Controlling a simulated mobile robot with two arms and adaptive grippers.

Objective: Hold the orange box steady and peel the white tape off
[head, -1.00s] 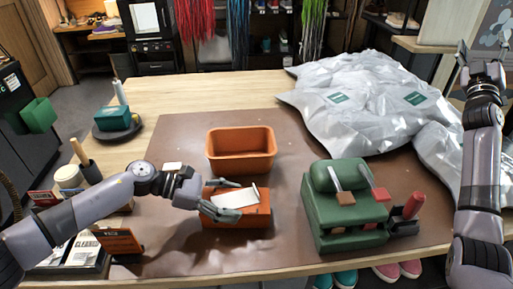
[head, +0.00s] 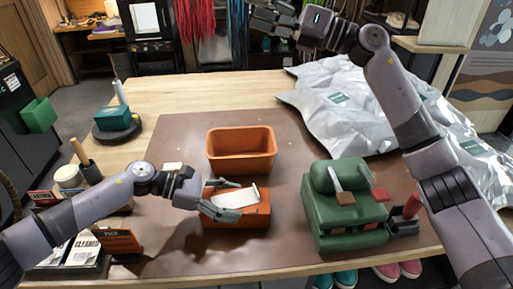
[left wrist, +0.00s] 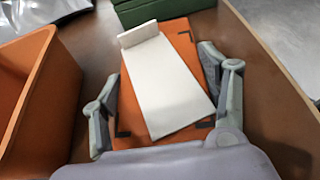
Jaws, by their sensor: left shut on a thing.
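The orange box (head: 240,218) lies on the brown mat in the head view. It also shows in the left wrist view (left wrist: 185,45). The white tape (head: 232,198) lies along its top, and one end stands up as a short flap; in the left wrist view the tape (left wrist: 165,85) runs across the box with the flap at the far end. My left gripper (head: 226,199) is shut on the orange box, with a finger along each side. My right gripper (head: 262,14) is up at the top of the head view, away from the box, its fingers apart and empty.
An open orange bin (head: 240,165) stands just behind the box. Silvery bags (head: 320,100) cover the back right. Bottles and boxes stand at the left. The brown mat (head: 170,140) is bare at its back left.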

